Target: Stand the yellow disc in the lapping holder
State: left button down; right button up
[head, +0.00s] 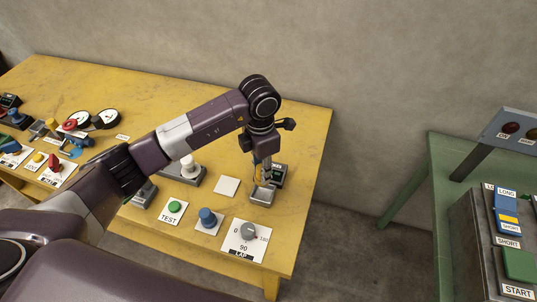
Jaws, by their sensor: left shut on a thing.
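My left gripper (264,170) points down over the right part of the yellow table and is shut on the yellow disc (258,174). Only a thin yellow part of the disc shows between the fingers; it looks upright, edge-on. A small grey block (261,198), apparently the lapping holder, is directly under the gripper. The fingers hide much of the gap, so I cannot tell whether the disc touches the holder. My right gripper is not in view.
A dark device (278,175) stands close behind the holder. A white square (227,187), a blue knob (207,217), a green TEST button (174,207) and a LAP dial (247,233) are nearby. A green table (430,185) stands at right, across a floor gap.

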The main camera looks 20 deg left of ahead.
pick_arm(q)
jog(key=shift+f, duration=0.2)
jog(key=shift+w+f+b, duration=0.25)
jog(key=shift+f+b, duration=0.1)
jog(key=shift+f, duration=0.55)
jog(key=shift+s+f+b, duration=0.1)
jog(key=shift+f+b, duration=0.45)
jog(key=shift+f, duration=0.1)
notch_tip(320, 180, down, 2)
jog(key=shift+f+b, duration=0.1)
jog(key=shift+b, duration=0.65)
jog(key=shift+f+b, duration=0.6)
jog(key=shift+f, duration=0.05)
jog(key=shift+f+b, duration=0.85)
jog(key=shift+f, duration=0.1)
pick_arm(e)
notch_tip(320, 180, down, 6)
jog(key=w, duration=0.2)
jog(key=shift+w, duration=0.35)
pick_arm(q)
jog(key=c, duration=1.5)
grip_release()
